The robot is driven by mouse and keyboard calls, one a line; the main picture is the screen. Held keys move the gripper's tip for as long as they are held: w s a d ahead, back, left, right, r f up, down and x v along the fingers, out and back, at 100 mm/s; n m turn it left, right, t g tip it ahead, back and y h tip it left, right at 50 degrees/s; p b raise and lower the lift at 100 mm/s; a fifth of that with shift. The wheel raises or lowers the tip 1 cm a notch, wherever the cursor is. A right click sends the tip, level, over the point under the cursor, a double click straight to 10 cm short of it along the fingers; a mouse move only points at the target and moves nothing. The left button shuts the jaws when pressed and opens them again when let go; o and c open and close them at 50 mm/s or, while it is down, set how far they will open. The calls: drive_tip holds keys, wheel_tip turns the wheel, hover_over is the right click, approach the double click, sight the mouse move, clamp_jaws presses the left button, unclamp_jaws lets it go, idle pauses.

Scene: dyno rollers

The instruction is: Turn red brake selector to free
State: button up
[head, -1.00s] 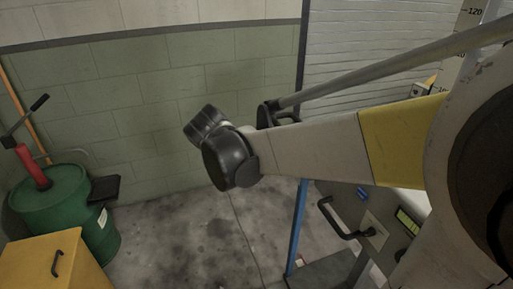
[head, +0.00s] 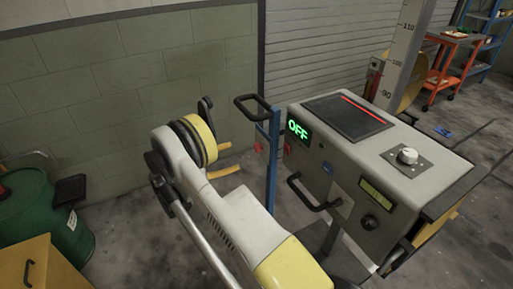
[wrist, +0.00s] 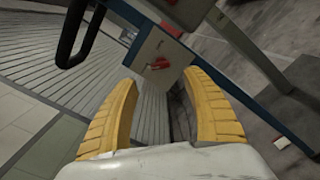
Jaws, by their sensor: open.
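The red brake selector (wrist: 160,63) is a small red handle on a grey box face in the wrist view, between and beyond the fingertips of my gripper (wrist: 160,82). The yellow fingers are open and empty, apart from the selector. In the head view my gripper (head: 229,160) points right, toward the blue post and the console's left side. Small red parts (head: 287,149) show there near the post; I cannot tell which is the selector. The selector's setting is too small to read.
The grey console (head: 350,160) has a lit green OFF display (head: 298,129), a white knob (head: 407,155) and dark handles. A blue post (head: 272,160) stands between my gripper and the console. A green drum (head: 45,220) and yellow cabinet (head: 45,268) are at left.

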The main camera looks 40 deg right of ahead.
sight(255, 148)
drive_tip(key=b+x, duration=0.3)
drive_tip(key=x, duration=0.6)
drive_tip(key=shift+s+d+f, duration=0.1)
drive_tip(key=shift+s+d, duration=0.05)
drive_tip(key=shift+d, duration=0.15)
drive_tip(key=shift+s+d, duration=0.15)
drive_tip(key=shift+d, duration=0.35)
drive_tip(key=c, duration=1.2)
